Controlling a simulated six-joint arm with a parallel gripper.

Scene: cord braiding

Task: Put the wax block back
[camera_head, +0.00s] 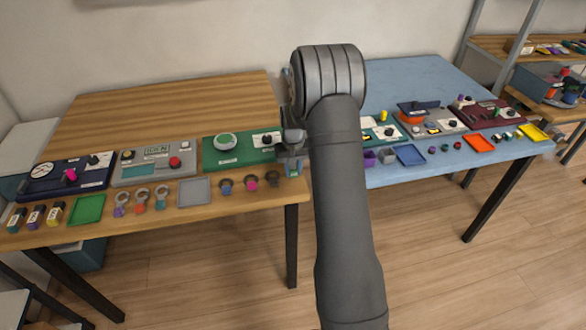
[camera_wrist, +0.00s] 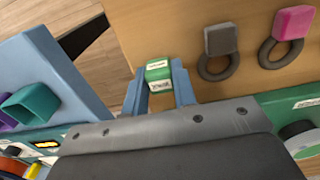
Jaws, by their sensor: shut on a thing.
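A small green block (camera_wrist: 158,70) with white labels sits between the two blue-grey fingers of my gripper (camera_wrist: 160,85) in the wrist view. The gripper is shut on it. The label print is too small to read, so I cannot confirm that this is the wax block. In the head view my gripper (camera_head: 292,163) is at the right front corner of the wooden table (camera_head: 160,105), close to its edge. There the block is small and mostly hidden by the gripper. I cannot tell how high it is above the tabletop.
Several ring-handled tags, including a magenta one (camera_wrist: 293,22) and a grey one (camera_wrist: 220,40), lie beside the gripper. A green panel (camera_head: 235,149) stands behind them. A grey tray (camera_head: 195,191) is further left. The blue table (camera_head: 420,80) stands right, across a gap.

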